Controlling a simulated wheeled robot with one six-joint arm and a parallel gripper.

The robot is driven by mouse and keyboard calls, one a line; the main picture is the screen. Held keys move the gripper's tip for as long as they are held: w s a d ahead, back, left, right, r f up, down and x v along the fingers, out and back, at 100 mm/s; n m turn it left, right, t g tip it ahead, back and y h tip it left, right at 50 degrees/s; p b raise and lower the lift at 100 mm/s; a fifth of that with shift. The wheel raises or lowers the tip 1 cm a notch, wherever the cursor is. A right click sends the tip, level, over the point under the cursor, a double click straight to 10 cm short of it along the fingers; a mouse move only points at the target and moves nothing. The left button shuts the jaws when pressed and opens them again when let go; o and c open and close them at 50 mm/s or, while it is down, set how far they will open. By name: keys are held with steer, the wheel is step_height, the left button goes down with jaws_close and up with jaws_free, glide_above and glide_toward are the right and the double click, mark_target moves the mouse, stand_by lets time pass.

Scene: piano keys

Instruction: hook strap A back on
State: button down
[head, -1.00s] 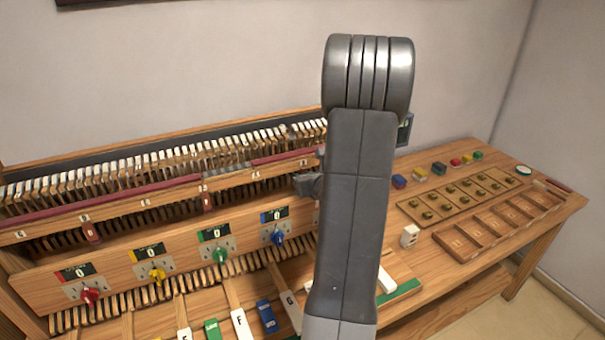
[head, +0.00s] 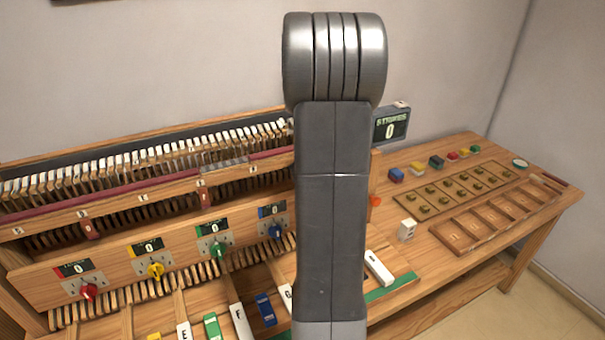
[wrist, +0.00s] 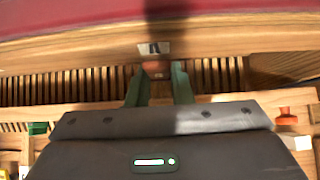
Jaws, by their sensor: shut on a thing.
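In the wrist view a short red-brown strap (wrist: 156,68) hangs at the lower edge of the wooden rail, just below a small label (wrist: 154,48) whose letter is too blurred to read surely. My gripper (wrist: 158,76) has its two greenish fingers on either side of this strap and is shut on it. Whether the strap's end is on a hook cannot be told. In the head view my arm hides the gripper and this strap. Two other red straps hang from the labelled rail (head: 150,197), at the left (head: 91,228) and nearer the middle (head: 203,195).
Coloured knobs, such as the green one (head: 219,249), sit on the panel below the rail. An orange knob (wrist: 285,117) is right of my gripper. A strikes display (head: 391,127) reads 0. Lettered keys, such as F (head: 241,323), lie in front. Trays (head: 500,222) stand at right.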

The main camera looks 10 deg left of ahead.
steer(key=shift+s+d+g+h, duration=0.1)
steer(key=shift+s+g+h, duration=0.05)
steer(key=shift+g+h, duration=0.3)
stand_by(0.5)
steer(key=c, duration=1.3)
jaws_free()
steer(key=b+v, duration=0.1)
steer(key=v, duration=1.3)
steer(key=shift+d, duration=0.1)
steer(key=shift+f, duration=0.1)
steer(key=p+x, duration=0.1)
steer(key=x, duration=1.3)
